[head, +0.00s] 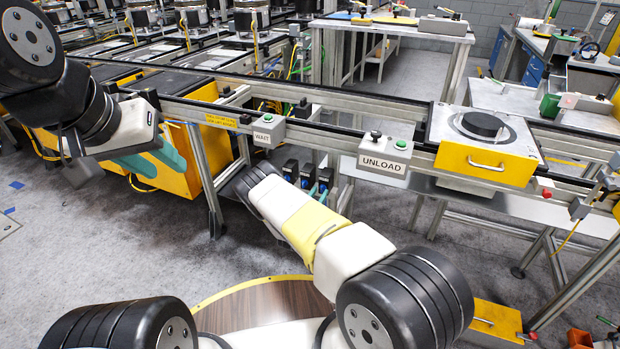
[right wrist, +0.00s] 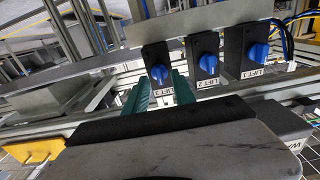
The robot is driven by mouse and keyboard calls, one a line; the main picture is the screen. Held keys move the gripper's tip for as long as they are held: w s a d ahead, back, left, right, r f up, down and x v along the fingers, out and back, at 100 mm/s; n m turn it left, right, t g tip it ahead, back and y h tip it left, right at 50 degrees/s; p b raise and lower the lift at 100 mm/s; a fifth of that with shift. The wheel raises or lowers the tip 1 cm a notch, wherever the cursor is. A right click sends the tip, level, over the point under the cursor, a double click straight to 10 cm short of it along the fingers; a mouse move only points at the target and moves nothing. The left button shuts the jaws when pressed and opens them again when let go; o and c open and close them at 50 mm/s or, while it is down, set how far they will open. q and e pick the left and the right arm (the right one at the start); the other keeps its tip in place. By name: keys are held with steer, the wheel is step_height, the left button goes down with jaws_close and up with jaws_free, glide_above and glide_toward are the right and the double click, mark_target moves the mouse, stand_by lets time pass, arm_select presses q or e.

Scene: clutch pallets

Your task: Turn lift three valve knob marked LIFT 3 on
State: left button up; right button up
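Three blue valve knobs on black blocks stand in a row under the conveyor rail. In the right wrist view, the knob over the upturned LIFT 3 label (right wrist: 160,73) is leftmost, with the LIFT 2 knob (right wrist: 208,64) and LIFT 1 knob (right wrist: 258,53) to its right. My right gripper (right wrist: 160,88) has its two green fingers apart, with the LIFT 3 knob and label showing in the gap between their tips; contact cannot be told. My left gripper (head: 165,168) is open and empty at left.
A WAIT box (head: 268,132) and an UNLOAD box (head: 384,160) are fixed to the conveyor rail near the knobs. A yellow-fronted pallet (head: 486,150) sits on the conveyor at right. Yellow cabinets (head: 165,170) stand at left. The grey floor (head: 110,240) at left is mostly clear.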

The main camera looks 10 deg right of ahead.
steer(key=shift+w+d, duration=0.25)
steer(key=shift+w, duration=0.15)
jaws_close()
